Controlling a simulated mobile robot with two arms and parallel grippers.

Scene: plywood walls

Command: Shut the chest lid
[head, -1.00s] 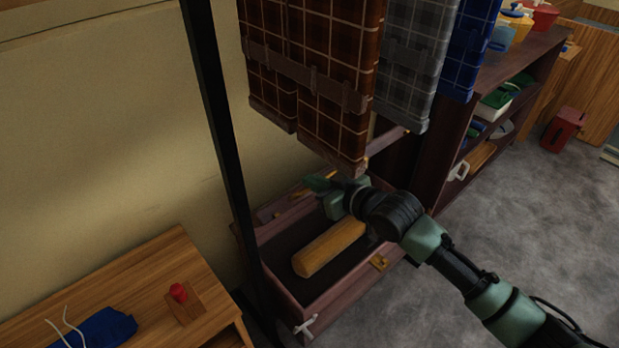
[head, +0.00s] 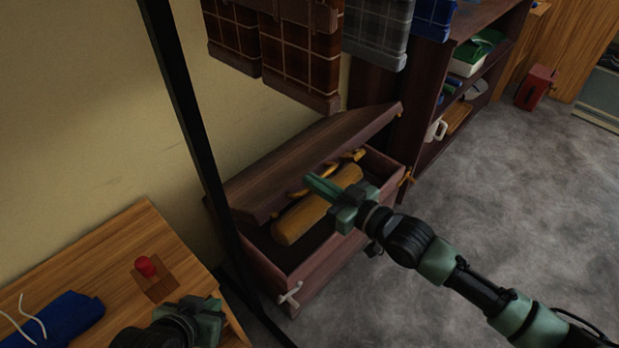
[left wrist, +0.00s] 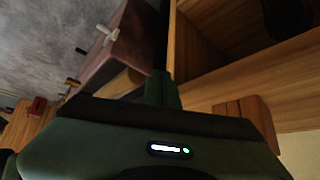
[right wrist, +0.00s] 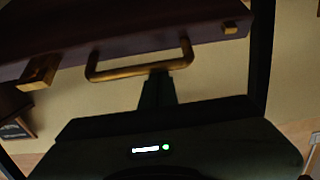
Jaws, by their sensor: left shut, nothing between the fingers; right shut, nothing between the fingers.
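The dark reddish-brown chest (head: 340,245) stands on the floor in the middle of the head view. Its lid (head: 310,150) is tilted partway open over it, with a brass handle (head: 318,172) on the front edge. A tan, log-shaped item (head: 300,220) lies inside. My right gripper (head: 322,188) is shut and empty, its fingertips close to the lid's handle; whether they touch I cannot tell. In the right wrist view the handle (right wrist: 140,70) and lid edge (right wrist: 120,30) are just beyond the fingers. My left gripper (head: 210,306) is low at the left, over the wooden table, apart from the chest; its fingers (left wrist: 163,88) look closed.
A black upright post (head: 190,110) stands left of the chest. Plaid garments (head: 300,60) hang above it. A dark shelf unit (head: 440,100) is to the right. The wooden table (head: 110,250) holds a red-knobbed block (head: 150,275) and blue cloth (head: 65,318).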

